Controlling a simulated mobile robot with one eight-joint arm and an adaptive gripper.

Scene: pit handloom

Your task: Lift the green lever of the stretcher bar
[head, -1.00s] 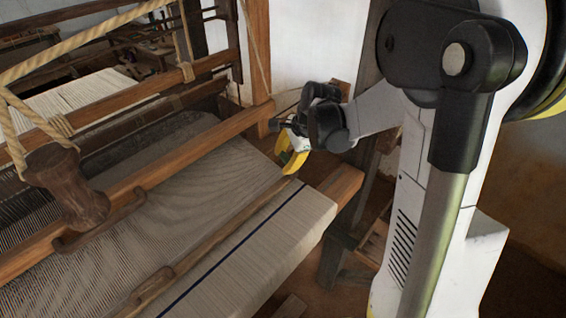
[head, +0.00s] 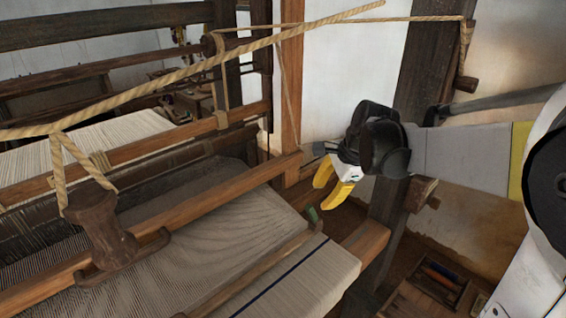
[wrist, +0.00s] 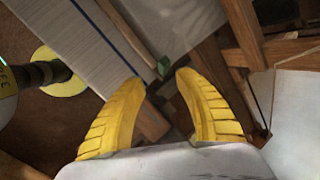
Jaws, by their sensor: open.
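The stretcher bar (wrist: 131,38) runs from the lever to the upper left there. Whether the lever is raised is too small to tell.
The pale cloth (head: 310,282) with a dark line ends at the wooden front beam (head: 366,243). A dark post (head: 425,70) stands behind my gripper. A rope (head: 190,70) crosses above the loom. A wooden tool box (head: 428,290) lies lower right.

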